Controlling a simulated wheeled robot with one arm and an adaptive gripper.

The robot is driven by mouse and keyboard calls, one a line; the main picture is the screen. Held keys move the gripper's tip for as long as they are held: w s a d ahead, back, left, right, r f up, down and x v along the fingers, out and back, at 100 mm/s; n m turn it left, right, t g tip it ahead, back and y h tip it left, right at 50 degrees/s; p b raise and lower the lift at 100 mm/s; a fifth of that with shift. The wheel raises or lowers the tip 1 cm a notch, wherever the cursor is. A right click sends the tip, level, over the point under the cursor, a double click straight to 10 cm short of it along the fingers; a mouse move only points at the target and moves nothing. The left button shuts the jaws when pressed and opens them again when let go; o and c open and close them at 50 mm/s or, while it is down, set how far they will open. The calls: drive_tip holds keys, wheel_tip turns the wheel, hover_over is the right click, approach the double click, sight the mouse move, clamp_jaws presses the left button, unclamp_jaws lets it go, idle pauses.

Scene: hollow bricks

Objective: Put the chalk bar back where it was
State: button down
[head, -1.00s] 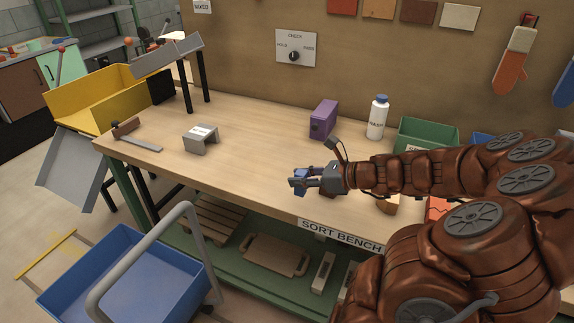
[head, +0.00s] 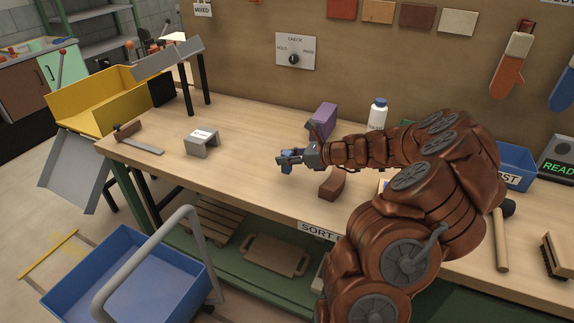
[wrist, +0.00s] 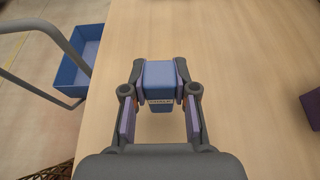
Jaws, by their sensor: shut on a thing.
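The chalk bar (wrist: 160,82) is a small blue block with a pale label, too small to read surely, on its near side. My gripper (wrist: 160,92) is shut on it, with one finger on each side. In the head view my gripper (head: 283,157) is above the middle of the sort bench (head: 240,134), and the blue bar (head: 284,168) shows at its fingertips. In the wrist view bare wood lies below the bar, and a shadow shows under it.
A grey bridge-shaped block (head: 202,143) stands to the left on the bench. A purple box (head: 322,120) and a white bottle (head: 377,114) stand behind my gripper. A reddish-brown block (head: 332,184) lies in front of my arm. The bench between the grey block and my gripper is clear.

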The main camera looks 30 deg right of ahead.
sight(291, 166)
drive_tip(key=shift+f+p, duration=0.3)
drive_tip(key=shift+f, duration=1.4)
drive_tip(key=shift+f, duration=0.15)
drive_tip(key=c, duration=0.9)
unclamp_jaws()
